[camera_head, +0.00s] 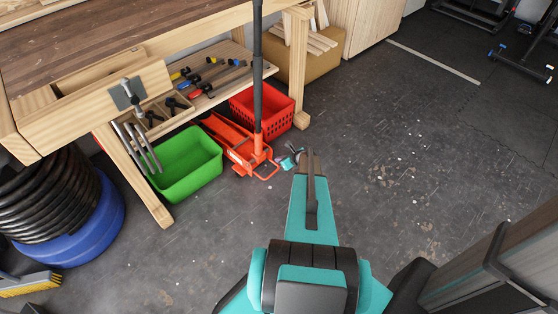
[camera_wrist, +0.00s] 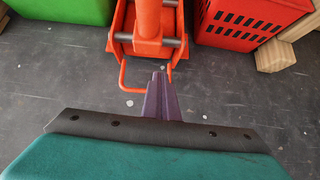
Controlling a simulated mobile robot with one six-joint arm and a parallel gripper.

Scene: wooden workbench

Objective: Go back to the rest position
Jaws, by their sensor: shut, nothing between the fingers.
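My gripper (camera_wrist: 159,76) shows in the wrist view as two narrow purple-grey fingers pressed together, with nothing between them. Its tips point toward the wire loop at the front of the orange-red floor jack (camera_wrist: 147,46); I cannot tell whether they touch it. In the head view my teal arm reaches up from the bottom centre over the open floor, to the right of the jack (camera_head: 232,146). A small teal part shows beside the jack's loop, but the fingers are not clear there.
The wooden workbench (camera_head: 110,45) stands at upper left. Below it are a green bin (camera_head: 187,165) and a red crate (camera_head: 262,107). The jack's tall dark handle (camera_head: 257,60) rises upright. The floor (camera_head: 420,150) at right is open.

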